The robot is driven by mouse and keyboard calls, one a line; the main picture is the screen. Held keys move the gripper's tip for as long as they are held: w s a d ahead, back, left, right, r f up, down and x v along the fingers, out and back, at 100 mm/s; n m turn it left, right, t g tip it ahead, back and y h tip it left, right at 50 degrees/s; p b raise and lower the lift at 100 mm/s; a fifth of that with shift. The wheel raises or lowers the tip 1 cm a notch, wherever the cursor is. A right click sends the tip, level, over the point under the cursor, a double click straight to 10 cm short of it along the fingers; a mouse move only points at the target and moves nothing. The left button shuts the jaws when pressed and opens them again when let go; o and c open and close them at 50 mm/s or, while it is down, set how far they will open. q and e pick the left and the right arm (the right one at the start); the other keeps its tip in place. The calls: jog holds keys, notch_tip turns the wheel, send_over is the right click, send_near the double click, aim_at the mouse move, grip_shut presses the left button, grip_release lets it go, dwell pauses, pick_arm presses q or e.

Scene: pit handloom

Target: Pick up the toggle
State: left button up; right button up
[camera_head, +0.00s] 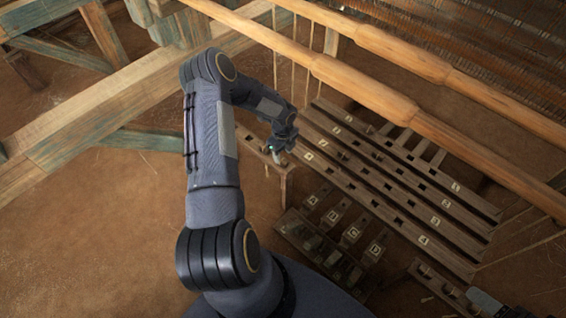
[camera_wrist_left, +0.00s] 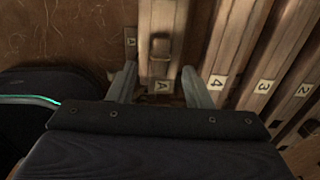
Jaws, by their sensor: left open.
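My left gripper (camera_wrist_left: 159,86) is open, with one finger on each side of that bar. The piece is ahead of the fingertips, not held. In the head view my left gripper (camera_head: 276,150) is over a small wooden stand (camera_head: 285,176) beside the numbered bars. The toggle is too small or hidden there to make out.
Long slotted bars (camera_head: 400,190) numbered 1 to 4 lie right of the stand. A dark rack (camera_head: 300,232) holds blocks lettered A to D in front. Thick round beams (camera_head: 365,92) cross above, and a timber frame (camera_head: 100,115) stands left. The brown floor at left is open.

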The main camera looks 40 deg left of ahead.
aim_at(282, 160)
pick_arm(q)
notch_tip(282, 160, down, 4)
jog(key=shift+a+r+b, duration=0.15)
jog(key=shift+b, duration=0.2)
grip_shut()
jog(key=shift+r, duration=0.1)
